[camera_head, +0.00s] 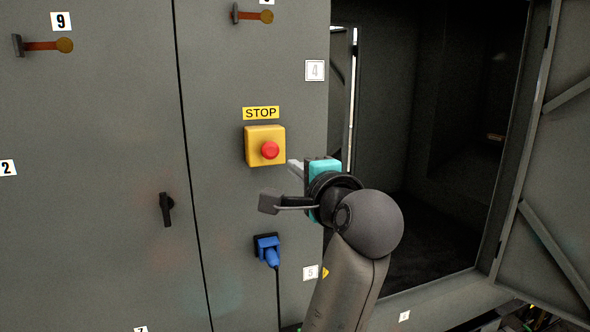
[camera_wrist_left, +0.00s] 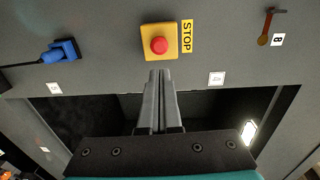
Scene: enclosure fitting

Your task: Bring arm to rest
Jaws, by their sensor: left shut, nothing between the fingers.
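My left gripper (camera_head: 293,167) is in front of the grey cabinet, just below and right of the emergency stop. Its fingers are closed together with nothing between them, as the left wrist view also shows (camera_wrist_left: 160,76). The emergency stop is a yellow box (camera_head: 252,147) with a red button (camera_head: 270,150), under a STOP label (camera_head: 261,113). In the left wrist view the red button (camera_wrist_left: 159,45) is just beyond the fingertips; they look apart from it, but the depth gap is hard to judge. My right gripper is not in view.
A blue plug (camera_head: 267,248) with a hanging cable sits below the stop box. A black handle (camera_head: 167,209) is on the left door. Orange levers (camera_head: 45,46) are higher up. At right, the dark cabinet interior (camera_head: 440,150) is open, with a door (camera_head: 560,150) swung out.

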